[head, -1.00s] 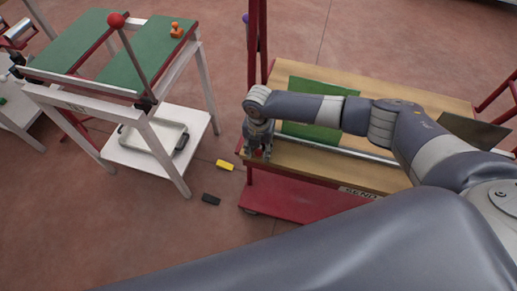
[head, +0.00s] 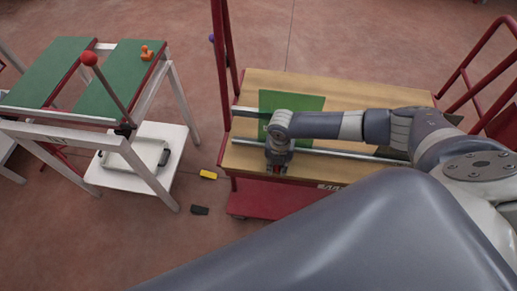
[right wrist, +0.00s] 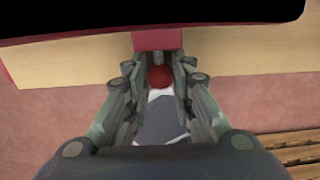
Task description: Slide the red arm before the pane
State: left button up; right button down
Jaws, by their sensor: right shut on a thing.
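My right gripper (head: 277,170) is at the front edge of the wooden-topped cart, near its left end. In the right wrist view its fingers (right wrist: 160,82) are shut around a dark red ball-like knob (right wrist: 160,76). A red block (right wrist: 157,40), which looks like part of the red arm, sits just beyond the knob against the wooden edge. The rest of the red arm is hidden by my gripper in the head view. A flat green sheet (head: 300,101) lies on the cart top behind my gripper. I cannot tell whether it is the pane. My left gripper is not in view.
A metal rail (head: 340,153) runs along the cart top (head: 370,92). Red posts (head: 224,60) rise at its left end. A green-topped table (head: 115,88) with a red-balled lever (head: 88,58) stands left. Yellow (head: 208,175) and black (head: 199,210) blocks lie on the floor.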

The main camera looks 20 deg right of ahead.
jog(key=shift+s+d+p, duration=0.15)
jog(key=shift+s+d, duration=0.3)
jog(key=shift+d, duration=0.25)
jog(key=shift+s+d+p, duration=0.15)
jog(key=shift+s+d, duration=0.3)
jog(key=shift+d, duration=0.2)
jog(key=c, duration=1.3)
grip_release()
notch_tip(320, 180, up, 12)
